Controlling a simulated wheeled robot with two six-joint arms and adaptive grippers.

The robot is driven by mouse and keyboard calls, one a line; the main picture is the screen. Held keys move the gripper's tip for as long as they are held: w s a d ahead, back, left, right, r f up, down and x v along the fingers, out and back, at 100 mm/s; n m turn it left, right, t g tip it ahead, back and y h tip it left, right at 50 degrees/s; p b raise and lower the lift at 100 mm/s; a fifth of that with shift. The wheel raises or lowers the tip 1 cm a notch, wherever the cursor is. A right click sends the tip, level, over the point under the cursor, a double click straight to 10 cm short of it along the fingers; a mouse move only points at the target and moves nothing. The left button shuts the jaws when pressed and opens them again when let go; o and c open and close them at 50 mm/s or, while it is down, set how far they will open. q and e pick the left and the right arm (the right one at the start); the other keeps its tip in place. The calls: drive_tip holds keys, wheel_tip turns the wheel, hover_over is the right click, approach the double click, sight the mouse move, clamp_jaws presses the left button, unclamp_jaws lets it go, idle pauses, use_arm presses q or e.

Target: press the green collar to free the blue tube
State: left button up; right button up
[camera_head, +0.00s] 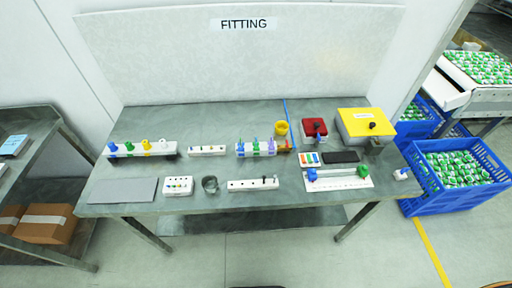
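A white plate (338,185) lies near the right front of the grey table. A green part (363,171) stands at its right end and a blue part (312,175) at its left end. A small white block with a blue piece (401,174) sits at the table's right edge. A thin blue line or tube (287,111) runs at the back of the table. Which of these are the green collar and blue tube is too small to tell. Neither of my grippers is in view.
White racks with coloured fittings (141,149) stand across the table (225,117). A red box (314,128), a yellow box (367,122) and a yellow cup (282,128) are at back right. A glass (210,184) stands at the front. Blue crates (462,194) stand right of the table.

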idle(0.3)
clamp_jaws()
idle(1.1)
